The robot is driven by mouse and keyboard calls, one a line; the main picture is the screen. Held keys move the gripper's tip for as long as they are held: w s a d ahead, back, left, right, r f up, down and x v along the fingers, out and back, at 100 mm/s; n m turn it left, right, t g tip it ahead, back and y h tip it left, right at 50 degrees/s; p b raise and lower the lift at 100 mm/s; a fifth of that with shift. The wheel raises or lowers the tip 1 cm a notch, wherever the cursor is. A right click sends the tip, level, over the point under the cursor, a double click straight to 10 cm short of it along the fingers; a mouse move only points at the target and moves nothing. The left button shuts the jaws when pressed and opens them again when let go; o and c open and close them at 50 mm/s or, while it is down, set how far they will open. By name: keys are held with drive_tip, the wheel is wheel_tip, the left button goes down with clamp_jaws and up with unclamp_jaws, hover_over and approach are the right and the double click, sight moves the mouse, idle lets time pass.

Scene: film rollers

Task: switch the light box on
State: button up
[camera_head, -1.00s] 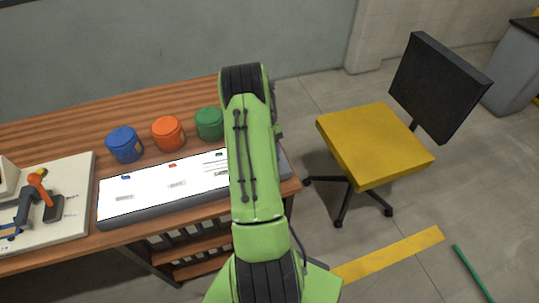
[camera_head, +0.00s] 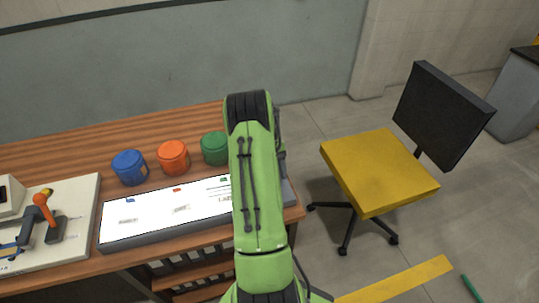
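The light box (camera_head: 160,218) lies along the front of the wooden table. Its top panel is bright white, with small coloured marks and labels on it. My green arm crosses over its right end and hides part of it. A short grey piece of the box shows to the right of the arm. I cannot make out a switch. My gripper is not visible; the arm hides whatever is beyond it.
Blue (camera_head: 130,167), orange (camera_head: 173,157) and green (camera_head: 215,148) jars stand behind the light box. A white board (camera_head: 60,245) with an orange-knobbed lever (camera_head: 42,205) lies at left. A yellow-seated chair (camera_head: 380,172) stands on the floor right of the table (camera_head: 85,147).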

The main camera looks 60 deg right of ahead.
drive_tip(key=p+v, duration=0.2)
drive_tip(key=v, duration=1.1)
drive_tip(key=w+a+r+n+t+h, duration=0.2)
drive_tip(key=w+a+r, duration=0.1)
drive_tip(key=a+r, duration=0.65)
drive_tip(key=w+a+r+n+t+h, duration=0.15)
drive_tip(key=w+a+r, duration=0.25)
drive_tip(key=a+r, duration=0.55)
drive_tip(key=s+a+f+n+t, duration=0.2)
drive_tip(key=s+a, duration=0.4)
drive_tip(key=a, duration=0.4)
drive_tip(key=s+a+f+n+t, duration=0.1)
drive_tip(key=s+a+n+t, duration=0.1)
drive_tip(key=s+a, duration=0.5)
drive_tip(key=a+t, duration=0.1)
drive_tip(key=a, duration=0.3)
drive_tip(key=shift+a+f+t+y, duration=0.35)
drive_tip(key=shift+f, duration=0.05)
